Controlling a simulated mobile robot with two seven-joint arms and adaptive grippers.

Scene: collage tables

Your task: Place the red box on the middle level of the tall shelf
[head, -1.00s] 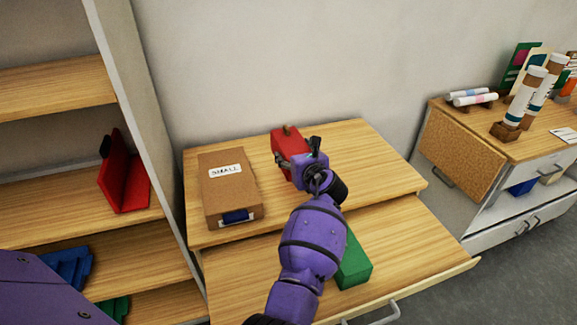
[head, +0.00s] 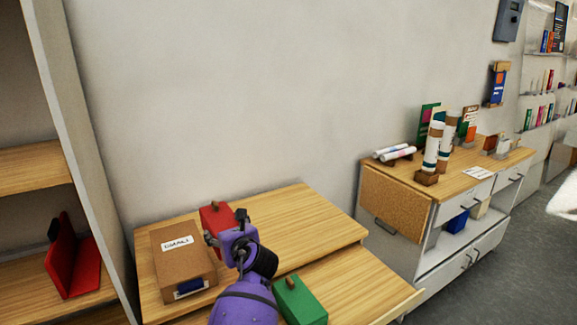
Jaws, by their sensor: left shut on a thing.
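The red box (head: 216,217), with a brown knob on top, is at the back of the wooden desk, just right of a cardboard box. My left gripper (head: 226,228) is shut on its near right side and hides part of it. I cannot tell whether the box touches the desk top. The tall shelf (head: 62,130) stands at the left, cut off by the frame edge, with two wooden boards showing. A red angled holder (head: 75,262) stands on the lower visible board. My right gripper is out of view.
The cardboard box (head: 180,252), labelled SMALL, lies between the red box and the shelf's side panel. A green box (head: 300,301) with a brown knob sits on the lower desk surface. A white cabinet (head: 425,250) with rolled tubes on top stands at the right.

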